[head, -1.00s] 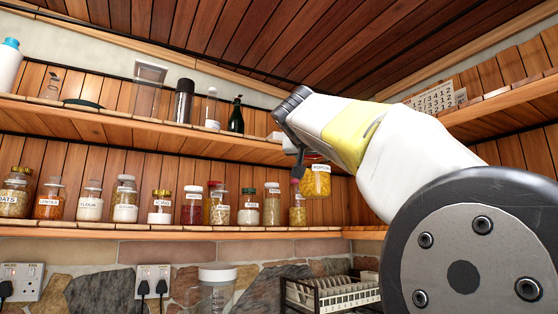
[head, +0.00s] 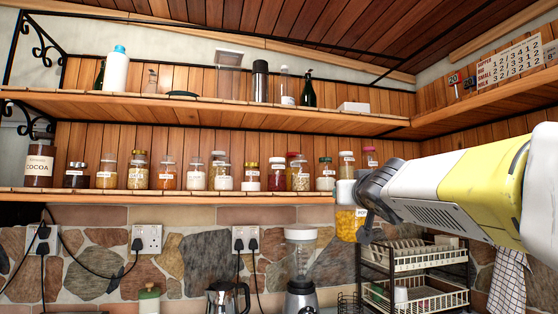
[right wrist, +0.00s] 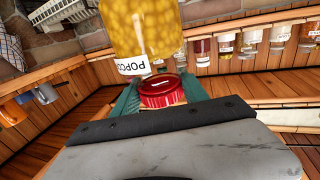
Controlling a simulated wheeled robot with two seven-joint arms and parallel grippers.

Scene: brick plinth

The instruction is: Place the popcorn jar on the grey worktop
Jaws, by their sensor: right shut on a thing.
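The popcorn jar (head: 347,224), clear with yellow kernels and a white label, hangs below the lower shelf's front edge in the head view. My right gripper (head: 366,213) comes in from the right and is shut on its top. In the right wrist view the green fingers of my right gripper (right wrist: 161,92) are around the red lid (right wrist: 162,90), with the popcorn jar (right wrist: 146,30) extending beyond it, clear of any support. My left gripper is not in view. The grey worktop is not visible.
The lower shelf (head: 200,194) holds several labelled jars; the upper shelf (head: 200,103) holds bottles. Cables hang on the stone wall.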

